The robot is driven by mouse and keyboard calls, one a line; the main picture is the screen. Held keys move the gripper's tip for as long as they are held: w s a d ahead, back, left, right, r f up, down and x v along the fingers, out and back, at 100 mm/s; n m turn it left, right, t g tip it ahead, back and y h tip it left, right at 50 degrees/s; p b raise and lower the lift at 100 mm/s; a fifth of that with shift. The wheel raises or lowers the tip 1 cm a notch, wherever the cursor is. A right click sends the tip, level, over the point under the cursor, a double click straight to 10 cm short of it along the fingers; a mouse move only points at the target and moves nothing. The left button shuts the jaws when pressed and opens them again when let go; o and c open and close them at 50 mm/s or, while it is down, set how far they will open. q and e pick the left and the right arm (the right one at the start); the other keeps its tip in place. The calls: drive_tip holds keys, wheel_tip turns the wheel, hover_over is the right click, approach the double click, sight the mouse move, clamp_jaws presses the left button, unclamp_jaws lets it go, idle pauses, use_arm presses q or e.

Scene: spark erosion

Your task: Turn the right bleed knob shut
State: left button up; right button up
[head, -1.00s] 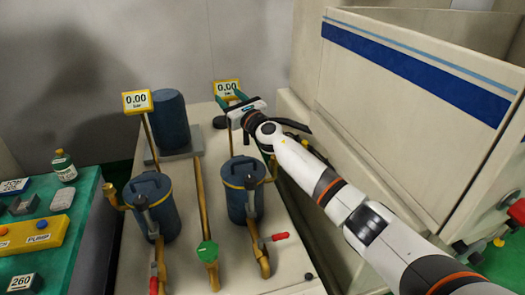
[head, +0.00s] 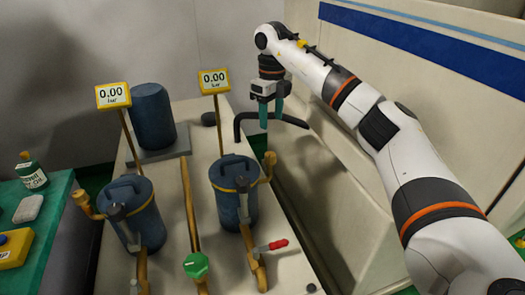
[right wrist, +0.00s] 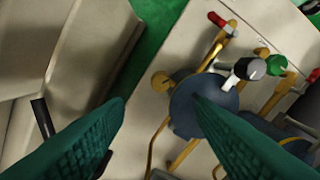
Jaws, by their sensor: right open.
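The right blue canister (head: 236,200) stands on the pale bench. A dark round knob (head: 241,184) on a grey stem sits at its front, and I take it for the right bleed knob. In the right wrist view this knob (right wrist: 250,68) shows its black cap, up and right of my fingers. My right gripper (head: 266,122) points down above and behind the right canister, its green fingers apart and empty. In the right wrist view the open fingers (right wrist: 155,105) overlap part of the canister lid (right wrist: 205,100). My left gripper is not in view.
A yellow gauge (head: 214,80) reading 0.00 stands left of my right gripper. A brass elbow (head: 268,168) sticks out beside the right canister. A red-handled valve (head: 272,245) and green knob (head: 196,265) lie nearer. A tall pale cabinet (head: 400,110) bounds the right.

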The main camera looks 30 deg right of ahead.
sight(271, 154)
wheel_tip(271, 154, down, 12)
drive_tip(key=shift+r+p, duration=0.1)
drive_tip(key=shift+p, duration=0.25)
drive_tip(key=c, duration=1)
